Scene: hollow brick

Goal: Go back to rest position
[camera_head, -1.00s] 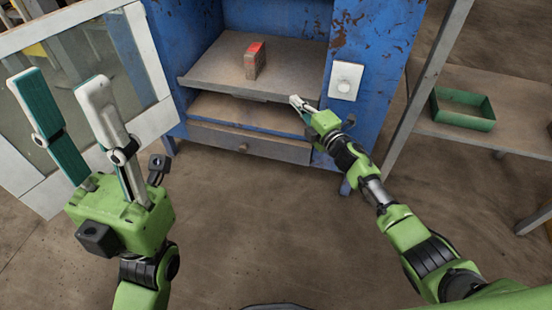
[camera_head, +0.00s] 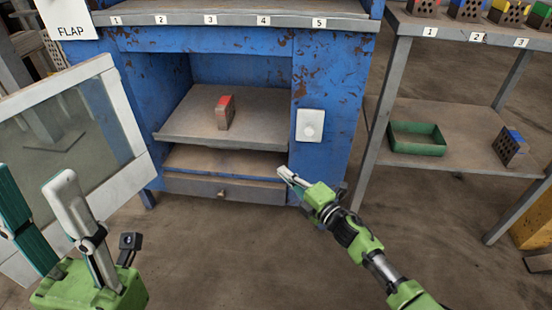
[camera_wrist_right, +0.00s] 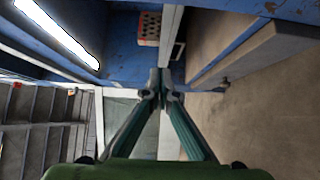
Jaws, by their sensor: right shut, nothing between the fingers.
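My right gripper (camera_head: 290,177) is shut and empty, in front of the blue cabinet (camera_head: 340,130), below and left of a white plate with a round knob (camera_head: 310,125). In the right wrist view its fingers meet at the tips (camera_wrist_right: 160,78). My left gripper (camera_head: 32,195) stands at the lower left with its two fingers pointing up and spread apart, nothing between them. A hollow brick with a red top (camera_head: 224,113) stands on the cabinet's middle shelf (camera_head: 180,125); a perforated brick also shows in the right wrist view (camera_wrist_right: 149,28).
An open flap with a glass pane (camera_head: 70,130) is at the left, close to my left gripper. A side table (camera_head: 440,160) at the right holds a green tray (camera_head: 417,138) and a blue-topped brick (camera_head: 511,147). Floor in front of the cabinet is clear.

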